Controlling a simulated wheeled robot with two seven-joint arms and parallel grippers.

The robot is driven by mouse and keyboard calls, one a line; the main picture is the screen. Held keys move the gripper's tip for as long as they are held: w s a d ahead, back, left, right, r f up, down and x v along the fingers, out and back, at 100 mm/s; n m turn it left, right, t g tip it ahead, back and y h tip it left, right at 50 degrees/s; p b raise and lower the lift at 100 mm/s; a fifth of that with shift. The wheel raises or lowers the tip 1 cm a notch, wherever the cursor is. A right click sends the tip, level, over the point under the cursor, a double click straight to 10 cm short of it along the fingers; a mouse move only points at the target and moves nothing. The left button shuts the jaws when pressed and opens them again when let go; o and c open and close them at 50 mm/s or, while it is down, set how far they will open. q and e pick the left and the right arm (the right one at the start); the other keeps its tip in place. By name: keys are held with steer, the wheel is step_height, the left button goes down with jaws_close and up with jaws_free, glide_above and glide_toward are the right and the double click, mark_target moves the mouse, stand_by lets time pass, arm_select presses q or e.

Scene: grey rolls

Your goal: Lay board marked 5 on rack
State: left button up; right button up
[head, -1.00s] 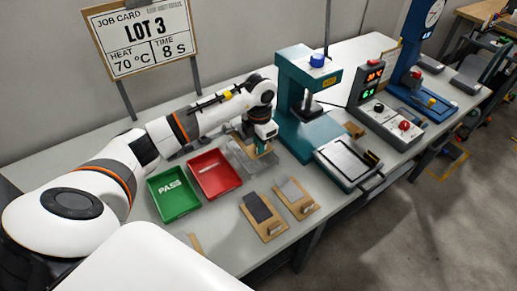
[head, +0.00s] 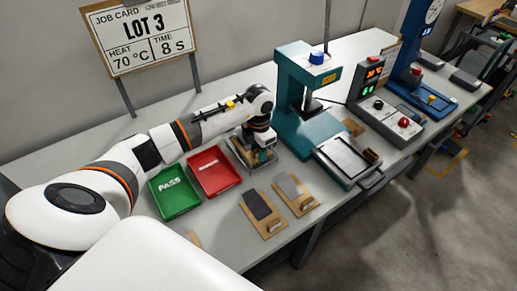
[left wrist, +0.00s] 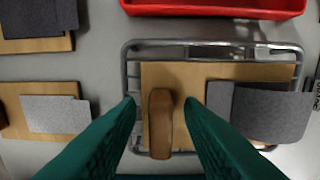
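My left gripper (head: 262,150) is over the wire rack (head: 236,152), left of the teal press. In the left wrist view the left gripper's teal fingers (left wrist: 160,104) stand on both sides of a brown wooden handle (left wrist: 160,135), with gaps beside it. The handle belongs to a tan board (left wrist: 205,125) lying within the rack's wire frame (left wrist: 126,75). A grey curved sheet (left wrist: 265,110) is on the board's right part and overhangs the rack's edge. No number can be read on the board. My right gripper is not in view.
A red tray (head: 214,172) and a green PASS tray (head: 173,192) stand left of the rack. Two boards with grey sheets, one dark (head: 257,205) and one lighter (head: 290,187), lie in front. The teal press (head: 300,125) stands close on the right.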

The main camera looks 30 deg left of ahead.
arm_select(q)
steer(key=shift+r, duration=0.15)
steer(key=shift+w+r, duration=0.1)
steer(key=shift+r, duration=0.15)
step_height(320, 180, up, 11)
steer(key=b, duration=0.2)
steer(key=shift+r, duration=0.2)
